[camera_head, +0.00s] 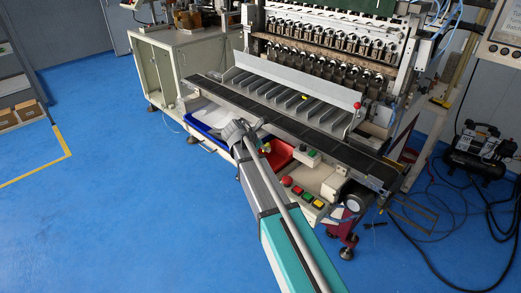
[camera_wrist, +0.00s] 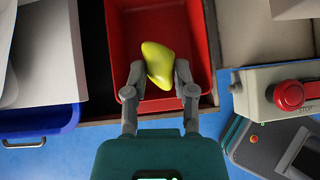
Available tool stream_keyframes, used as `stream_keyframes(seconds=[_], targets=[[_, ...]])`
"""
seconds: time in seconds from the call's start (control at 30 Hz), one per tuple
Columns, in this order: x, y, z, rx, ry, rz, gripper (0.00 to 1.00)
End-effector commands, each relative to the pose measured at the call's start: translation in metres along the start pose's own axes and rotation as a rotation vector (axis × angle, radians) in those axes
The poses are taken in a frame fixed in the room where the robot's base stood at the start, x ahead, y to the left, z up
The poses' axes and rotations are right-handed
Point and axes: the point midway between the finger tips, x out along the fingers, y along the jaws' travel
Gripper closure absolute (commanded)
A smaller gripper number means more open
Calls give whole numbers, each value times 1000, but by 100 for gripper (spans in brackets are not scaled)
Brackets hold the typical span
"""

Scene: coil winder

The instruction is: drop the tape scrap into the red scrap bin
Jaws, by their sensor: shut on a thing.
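The yellow tape scrap (camera_wrist: 158,62) is a small rounded piece held between the fingertips of my gripper (camera_wrist: 158,80) in the wrist view. The red scrap bin (camera_wrist: 118,25) lies behind and below it in that view, so the scrap appears over the bin's inside. In the head view my gripper (camera_head: 262,147) is over the left part of the red scrap bin (camera_head: 281,156), with a small bit of yellow at its tip. My arm hides part of the bin. The height above the bin floor is hard to tell.
A blue tray (camera_head: 203,127) with pale sheets stands left of the bin. To the right is a control box with a red stop button (camera_wrist: 289,95). The coil winder's dark rail (camera_head: 300,125) runs behind the bin. Blue floor lies open at left.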

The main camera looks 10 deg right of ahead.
Motion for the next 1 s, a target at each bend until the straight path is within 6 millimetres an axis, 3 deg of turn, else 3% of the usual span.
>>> stream_keyframes(seconds=[0.3, 0.77, 0.8, 1.0], targets=[[17, 2, -2, 0, 0, 1, 93], [19, 2, -2, 0, 0, 1, 93], [19, 2, -2, 0, 0, 1, 60], [19, 2, -2, -1, 0, 1, 25]])
